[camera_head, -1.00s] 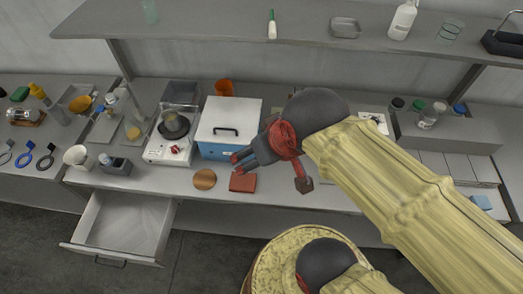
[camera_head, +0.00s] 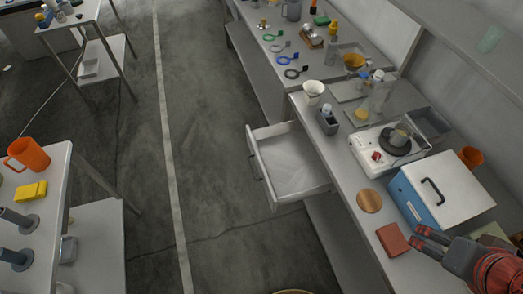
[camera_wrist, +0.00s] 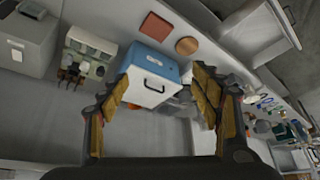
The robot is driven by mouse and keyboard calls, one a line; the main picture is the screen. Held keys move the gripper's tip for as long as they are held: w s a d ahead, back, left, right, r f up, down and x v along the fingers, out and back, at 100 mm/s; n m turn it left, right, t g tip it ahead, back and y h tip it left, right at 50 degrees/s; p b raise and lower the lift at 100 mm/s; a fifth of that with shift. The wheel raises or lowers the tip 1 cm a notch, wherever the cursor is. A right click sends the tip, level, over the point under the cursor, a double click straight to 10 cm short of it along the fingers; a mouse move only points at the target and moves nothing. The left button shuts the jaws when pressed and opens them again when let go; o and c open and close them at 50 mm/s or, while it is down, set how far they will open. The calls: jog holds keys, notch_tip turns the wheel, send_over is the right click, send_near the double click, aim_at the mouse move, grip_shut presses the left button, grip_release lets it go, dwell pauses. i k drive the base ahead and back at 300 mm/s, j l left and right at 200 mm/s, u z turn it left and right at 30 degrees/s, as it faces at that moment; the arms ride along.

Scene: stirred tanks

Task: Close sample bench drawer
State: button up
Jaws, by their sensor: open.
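The sample bench drawer (camera_head: 290,164) stands pulled out from the front of the bench, grey and empty inside. Its dark handle (camera_head: 254,166) is on its front panel, which faces left over the aisle. In the wrist view the open drawer (camera_wrist: 258,28) shows at the upper right. My gripper (camera_head: 422,243) is at the lower right of the head view, over the bench beside the blue and white box, well away from the drawer. In the wrist view my gripper (camera_wrist: 158,90) has its fingers wide apart with nothing held between them.
The blue and white box (camera_head: 440,190), a stirrer hotplate (camera_head: 385,152), a cork disc (camera_head: 369,200) and a red-brown block (camera_head: 393,240) stand on the bench. An overhead shelf (camera_head: 470,60) runs along the wall. The aisle floor (camera_head: 215,130) left of the drawer is clear.

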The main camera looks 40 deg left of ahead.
aim_at(290, 169)
jog(key=u, duration=1.65)
